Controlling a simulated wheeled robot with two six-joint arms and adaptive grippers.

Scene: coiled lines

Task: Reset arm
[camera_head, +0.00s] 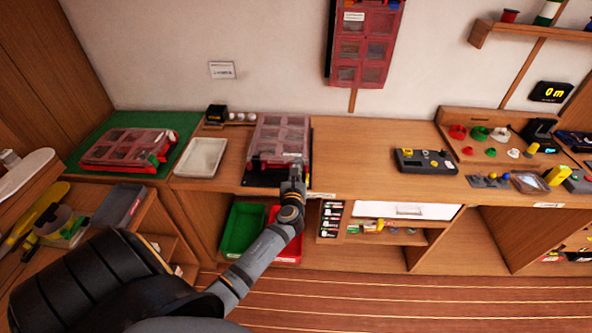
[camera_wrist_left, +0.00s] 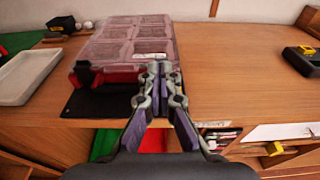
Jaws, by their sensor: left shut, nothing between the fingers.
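My left gripper (camera_head: 296,172) is shut and empty, at the front edge of the wooden counter (camera_head: 355,150). It also shows in the left wrist view (camera_wrist_left: 158,72), its fingertips together just in front of a red case with a clear compartmented lid (camera_wrist_left: 125,42). The case (camera_head: 280,138) lies on a black mat (camera_head: 262,178) in the head view. I cannot tell whether the fingertips touch the case. My left arm reaches in from the lower left. My right gripper is not in view.
A white tray (camera_head: 201,157) stands left of the case. Another red case (camera_head: 127,148) lies on a green mat (camera_head: 186,124). Right of the case the counter is clear up to a black device (camera_head: 426,162). A green bin (camera_head: 242,228) and red bin (camera_head: 287,250) sit below.

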